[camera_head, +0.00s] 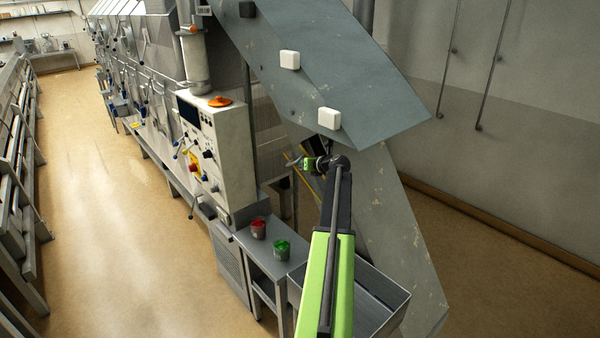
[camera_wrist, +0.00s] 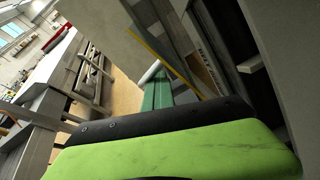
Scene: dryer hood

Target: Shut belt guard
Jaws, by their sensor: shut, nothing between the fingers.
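A large blue-grey panel (camera_head: 350,75) with two white blocks on its face appears to be the belt guard. It stands raised and slants out over the machine's end, so the guard looks open. My gripper (camera_head: 298,161) is below the panel's lower edge, in front of the dark opening beneath it, and apart from the panel as far as I can tell. It is shut and empty. In the wrist view my gripper (camera_wrist: 151,73) points toward the machine's side; the panel cannot be clearly identified there.
A control cabinet (camera_head: 232,150) with knobs stands left of the opening. A low table (camera_head: 263,262) holds a red pot (camera_head: 258,229) and a green pot (camera_head: 282,250). A grey metal bin (camera_head: 385,290) sits beside my arm. The aisle floor (camera_head: 110,220) at left is clear.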

